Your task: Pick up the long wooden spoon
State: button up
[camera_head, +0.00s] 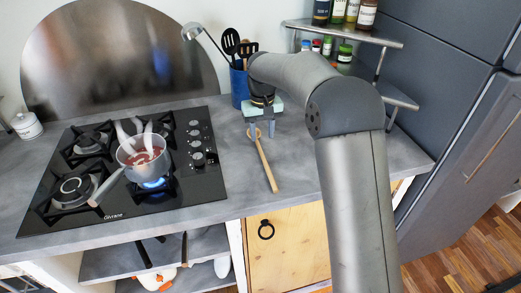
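The long wooden spoon (266,164) lies on the grey counter, to the right of the stove. Its handle runs toward the counter's front edge, and its bowl end is at the back. My gripper (262,132) points down over the bowl end. Its two fingers are apart, one on each side of a visible gap, with the bowl end seen near the left finger. I cannot tell how high the fingertips are above the counter or whether they touch the spoon. Nothing is seen held.
A black gas stove (205,187) is on the left, with a pot (133,160) over a lit blue flame. A blue utensil holder (239,88) stands behind my gripper. A corner shelf (390,40) with bottles and jars is at the back right. Counter around the spoon's handle is clear.

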aim_at(263, 155)
notch_tip(263, 155, down, 3)
jog(key=shift+f, duration=0.1)
jog(key=shift+d+f+p, duration=0.15)
jog(key=shift+f+p, duration=0.7)
jog(key=shift+f, duration=1.8)
grip_shut()
